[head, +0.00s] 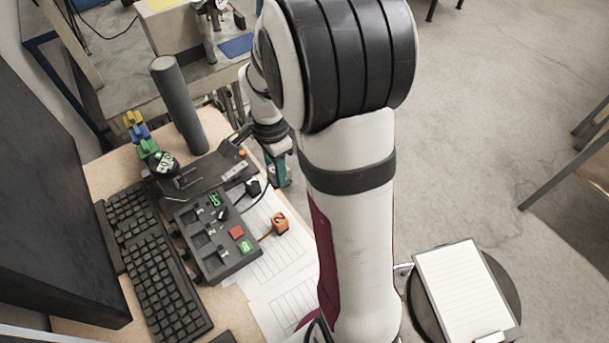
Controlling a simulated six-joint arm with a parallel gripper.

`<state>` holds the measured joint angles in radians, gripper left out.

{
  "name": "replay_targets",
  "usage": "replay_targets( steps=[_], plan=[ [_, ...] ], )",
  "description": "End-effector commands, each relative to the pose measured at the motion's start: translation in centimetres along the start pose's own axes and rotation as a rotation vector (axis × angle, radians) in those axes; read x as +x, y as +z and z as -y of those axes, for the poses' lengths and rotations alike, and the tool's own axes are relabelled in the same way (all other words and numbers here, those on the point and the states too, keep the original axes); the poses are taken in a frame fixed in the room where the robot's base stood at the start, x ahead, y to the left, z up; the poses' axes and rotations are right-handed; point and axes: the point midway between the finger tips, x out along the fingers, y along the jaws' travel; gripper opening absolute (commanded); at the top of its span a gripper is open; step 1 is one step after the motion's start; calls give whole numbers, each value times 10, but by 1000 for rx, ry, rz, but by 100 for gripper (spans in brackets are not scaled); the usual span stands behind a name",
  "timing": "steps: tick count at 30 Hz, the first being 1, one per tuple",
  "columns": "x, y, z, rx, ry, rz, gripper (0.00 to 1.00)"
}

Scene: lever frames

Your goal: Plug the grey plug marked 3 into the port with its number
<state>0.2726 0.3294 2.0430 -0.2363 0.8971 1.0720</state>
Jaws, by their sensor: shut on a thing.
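In the head view my gripper (277,172) is at the far right edge of the desk, small and partly behind my own arm. It is shut; what lies between its fingers is mostly hidden, and a dark cable (267,193) curves up towards it from the panel. The port panel (213,266) is a dark grey box left of and nearer than the gripper, with several sockets and small green, red and white marks. The number 3 cannot be read with certainty. A dark plug (253,187) sits beside the panel's far right corner, close to the gripper.
An orange plug (280,223) with a cable lies on white papers (277,262) right of the panel. A keyboard (163,283) and a monitor (50,200) stand left. A dark cylinder (178,105) and a black tray (205,178) stand behind. A clipboard (466,290) lies on a stool at right.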

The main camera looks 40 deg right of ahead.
Motion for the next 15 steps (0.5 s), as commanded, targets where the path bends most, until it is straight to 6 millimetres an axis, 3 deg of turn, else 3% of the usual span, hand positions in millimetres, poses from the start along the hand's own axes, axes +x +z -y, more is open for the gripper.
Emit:
replay_targets(
  steps=[3,9,12,15],
  plan=[
    [2,55,37,-16,-1,-1,0],
    [6,153,70,-17,0,-1,0],
    [7,183,75,-15,-1,-1,0],
    [8,197,76,-11,-1,-1,0]
  ],
)
